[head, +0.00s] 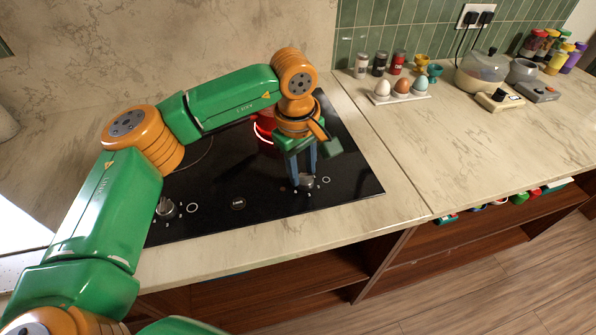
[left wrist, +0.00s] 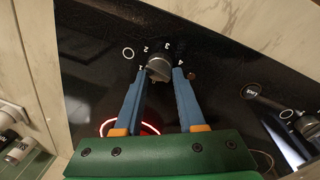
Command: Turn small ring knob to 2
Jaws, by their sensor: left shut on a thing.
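A small round metal knob (head: 307,180) stands near the front right of the black glass cooktop (head: 350,170). In the left wrist view the knob (left wrist: 158,68) has a ring mark and the numerals 1, 2, 3 and 4 printed around it; I cannot tell surely which one its pointer faces. My left gripper (head: 303,178) reaches down over it, and its two blue fingers (left wrist: 160,78) close on the knob's sides. A second knob (head: 165,207) stands at the cooktop's front left, clear of the gripper. My right gripper does not show.
A red ring glows on the cooktop (head: 263,132) behind the gripper. On the right counter stand an egg holder (head: 398,97), spice jars (head: 380,64), a glass-lidded cooker (head: 482,70) and a scale (head: 500,100). The counter front right is clear.

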